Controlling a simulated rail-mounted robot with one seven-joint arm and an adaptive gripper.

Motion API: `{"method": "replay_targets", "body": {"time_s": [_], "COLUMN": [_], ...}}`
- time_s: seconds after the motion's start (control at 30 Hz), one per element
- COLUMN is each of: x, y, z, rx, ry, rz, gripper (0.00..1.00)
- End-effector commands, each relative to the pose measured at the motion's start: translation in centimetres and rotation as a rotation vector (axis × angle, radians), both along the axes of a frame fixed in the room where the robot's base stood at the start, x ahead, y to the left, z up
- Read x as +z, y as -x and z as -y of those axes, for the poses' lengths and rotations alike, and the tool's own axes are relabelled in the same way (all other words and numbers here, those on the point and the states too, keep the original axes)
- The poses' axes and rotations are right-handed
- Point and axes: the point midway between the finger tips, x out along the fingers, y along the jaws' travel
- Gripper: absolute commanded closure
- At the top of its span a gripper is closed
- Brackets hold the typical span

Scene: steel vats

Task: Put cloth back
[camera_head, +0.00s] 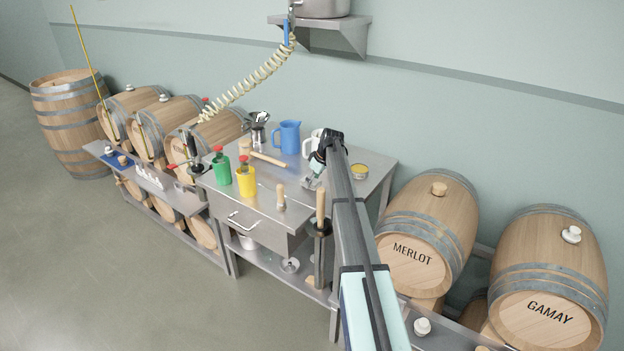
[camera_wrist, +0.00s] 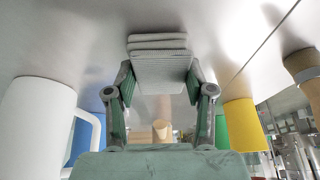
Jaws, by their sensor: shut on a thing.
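A folded grey-green cloth (camera_wrist: 160,66) with several stacked layers sits between my fingers in the wrist view. My gripper (camera_wrist: 160,84) is shut on it, one finger on each side. My arm hides part of the table's right side.
A wooden-handled tool (camera_head: 281,197) stands near the front. Barrels flank the table. The front middle of the tabletop has some free room.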

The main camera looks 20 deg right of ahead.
Motion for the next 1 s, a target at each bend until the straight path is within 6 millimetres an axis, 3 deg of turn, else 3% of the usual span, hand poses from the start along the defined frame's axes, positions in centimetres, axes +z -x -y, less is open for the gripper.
{"method": "replay_targets", "body": {"time_s": [0.4,0.43,0.47,0.5,0.8,1.0], "x": [-0.7,-0.6,-0.6,-0.6,-0.5,0.7], "y": [0.0,0.0,0.0,0.0,0.0,0.3], "z": [0.0,0.0,0.0,0.0,0.0,0.3], "rx": [0.000,0.000,0.000,0.000,0.000,0.000], "ry": [0.000,0.000,0.000,0.000,0.000,0.000], "rz": [0.000,0.000,0.000,0.000,0.000,0.001], "gripper": [0.79,0.36,0.26,0.22,0.22,0.22]}}
